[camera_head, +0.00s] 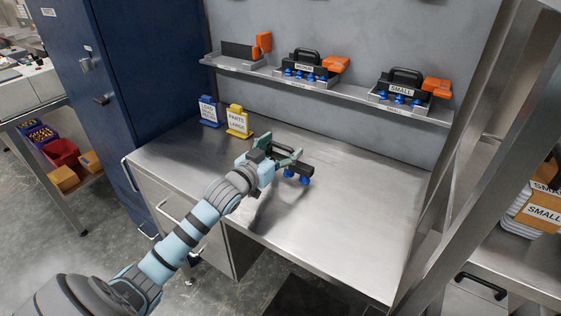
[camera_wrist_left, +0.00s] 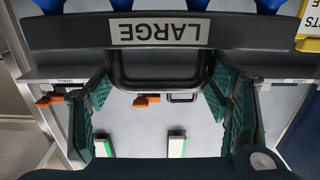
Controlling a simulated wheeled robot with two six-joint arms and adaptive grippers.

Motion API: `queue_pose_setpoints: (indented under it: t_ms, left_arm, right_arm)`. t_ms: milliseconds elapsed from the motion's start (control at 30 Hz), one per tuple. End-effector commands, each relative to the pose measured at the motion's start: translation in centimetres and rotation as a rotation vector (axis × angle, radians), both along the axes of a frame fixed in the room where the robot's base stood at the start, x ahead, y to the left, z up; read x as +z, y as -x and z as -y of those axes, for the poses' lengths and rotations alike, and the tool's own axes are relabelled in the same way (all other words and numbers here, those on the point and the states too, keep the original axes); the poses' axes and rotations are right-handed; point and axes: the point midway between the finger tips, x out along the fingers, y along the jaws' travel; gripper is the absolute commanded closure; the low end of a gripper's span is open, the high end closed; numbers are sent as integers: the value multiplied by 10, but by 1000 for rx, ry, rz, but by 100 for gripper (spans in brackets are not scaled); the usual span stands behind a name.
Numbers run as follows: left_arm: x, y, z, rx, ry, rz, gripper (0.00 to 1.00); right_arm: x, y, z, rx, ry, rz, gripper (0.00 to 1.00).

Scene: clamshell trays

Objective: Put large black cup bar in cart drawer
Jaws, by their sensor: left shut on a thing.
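The large black cup bar (camera_head: 296,166) has blue suction cups on its underside and hangs at my left gripper (camera_head: 287,160) above the steel table. In the left wrist view, which is upside down, the bar (camera_wrist_left: 60,34) shows its LARGE label and black loop handle. The green fingers of my left gripper (camera_wrist_left: 160,100) stand on either side of the handle and are shut on the bar. A closed drawer front with a black handle (camera_head: 482,286) shows at the lower right. My right gripper is not in view.
A wall shelf (camera_head: 330,90) carries the medium bar (camera_head: 306,67), the small bar (camera_head: 403,83) and orange pieces. Blue and yellow label stands (camera_head: 237,121) are at the table's back left. The table's (camera_head: 355,215) right side is clear. A steel post (camera_head: 470,150) rises at right.

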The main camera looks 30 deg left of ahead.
Motion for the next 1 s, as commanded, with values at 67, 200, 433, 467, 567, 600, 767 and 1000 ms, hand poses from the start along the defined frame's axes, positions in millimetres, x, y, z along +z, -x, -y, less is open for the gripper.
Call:
queue_pose_setpoints:
  t_ms: [67,200,433,467,567,600,767,1000]
  left_arm:
    - [-20,0,0,0,2,-2,69]
    - [-30,0,0,-1,0,1,69]
    - [-31,0,0,-1,0,1,69]
    - [-31,0,0,0,0,-1,25]
    - [-31,0,0,0,0,-1,10]
    - [-31,0,0,0,0,-1,10]
    - [-31,0,0,0,0,-1,10]
    - [-28,4,0,1,-2,-2,10]
  right_arm:
    - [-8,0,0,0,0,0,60]
    - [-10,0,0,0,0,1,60]
    - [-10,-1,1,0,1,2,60]
    - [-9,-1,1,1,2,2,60]
    - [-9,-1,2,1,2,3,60]
    - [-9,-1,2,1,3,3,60]
    - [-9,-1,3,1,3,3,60]
    - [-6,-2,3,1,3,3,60]
